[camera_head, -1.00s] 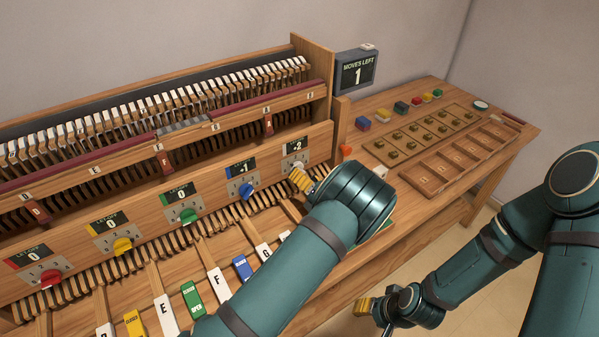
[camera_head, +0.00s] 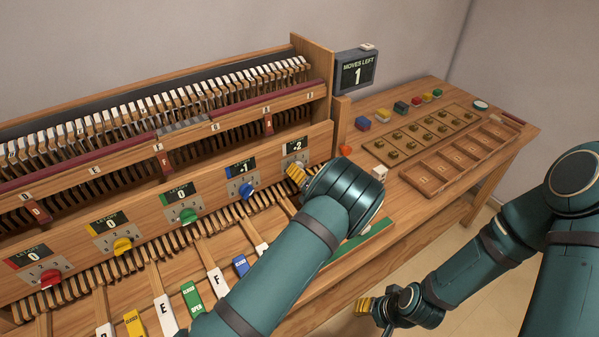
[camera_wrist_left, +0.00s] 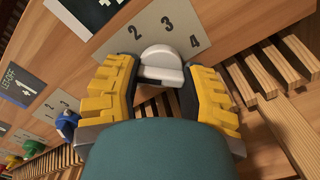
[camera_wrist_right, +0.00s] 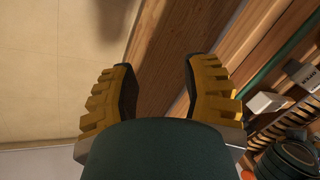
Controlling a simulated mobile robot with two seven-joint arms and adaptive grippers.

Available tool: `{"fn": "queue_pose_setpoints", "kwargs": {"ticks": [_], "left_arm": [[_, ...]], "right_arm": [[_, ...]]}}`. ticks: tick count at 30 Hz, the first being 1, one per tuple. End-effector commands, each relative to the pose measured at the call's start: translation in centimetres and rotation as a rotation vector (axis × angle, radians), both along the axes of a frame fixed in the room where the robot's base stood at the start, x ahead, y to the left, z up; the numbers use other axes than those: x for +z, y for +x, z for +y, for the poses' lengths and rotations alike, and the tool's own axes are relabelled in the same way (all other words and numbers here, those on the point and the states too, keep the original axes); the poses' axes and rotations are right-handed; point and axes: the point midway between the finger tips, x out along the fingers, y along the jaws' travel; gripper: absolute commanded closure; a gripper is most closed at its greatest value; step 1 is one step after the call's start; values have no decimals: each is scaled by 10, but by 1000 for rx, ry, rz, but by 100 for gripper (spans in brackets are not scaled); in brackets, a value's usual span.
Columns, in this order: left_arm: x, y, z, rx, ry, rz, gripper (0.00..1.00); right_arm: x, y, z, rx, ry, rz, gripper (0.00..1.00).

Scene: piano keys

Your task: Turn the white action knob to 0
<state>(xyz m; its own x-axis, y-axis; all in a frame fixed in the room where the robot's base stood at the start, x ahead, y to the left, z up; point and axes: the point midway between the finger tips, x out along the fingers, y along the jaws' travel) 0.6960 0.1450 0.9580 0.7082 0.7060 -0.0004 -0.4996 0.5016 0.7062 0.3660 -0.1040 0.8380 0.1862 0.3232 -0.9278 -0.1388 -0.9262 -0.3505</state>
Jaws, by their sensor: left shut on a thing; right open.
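The white action knob (camera_wrist_left: 163,66) is on its numbered plate in the left wrist view, with 2, 3 and 4 visible around it. The yellow fingers of my left gripper (camera_wrist_left: 162,84) are shut on it, one on each side. In the head view my left gripper (camera_head: 296,176) is at the rightmost dial of the wooden panel and hides the knob. The display (camera_head: 295,146) above that dial appears to read -2. My right gripper (camera_head: 365,306) is open and empty, low at the right; its spread fingers show in the right wrist view (camera_wrist_right: 158,70).
Blue (camera_head: 246,190), green (camera_head: 187,216), yellow (camera_head: 122,246) and red (camera_head: 50,279) knobs line the panel to the left. A screen (camera_head: 357,72) reads MOVES LEFT 1. Lettered keys lie below the panel. Small blocks and a wooden tray (camera_head: 432,180) are on the table at right.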

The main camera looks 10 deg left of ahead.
Motion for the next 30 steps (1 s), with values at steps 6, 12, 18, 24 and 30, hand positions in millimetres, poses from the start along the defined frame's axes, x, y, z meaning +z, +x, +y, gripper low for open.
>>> {"fn": "queue_pose_setpoints", "kwargs": {"ticks": [6,12,18,24,30], "left_arm": [[-1,0,0,1,-26,-28,93],[-2,0,0,1,-101,-104,93],[-3,1,0,2,-218,-222,93],[-3,1,-1,2,-336,-342,93],[-2,2,-1,4,-437,-443,93]], "right_arm": [[-4,0,0,0,-1,0,53],[-14,0,1,1,-2,1,53],[-26,-4,1,8,0,11,53],[-38,-8,2,15,3,20,53],[-48,-12,3,21,5,28,53]]}}
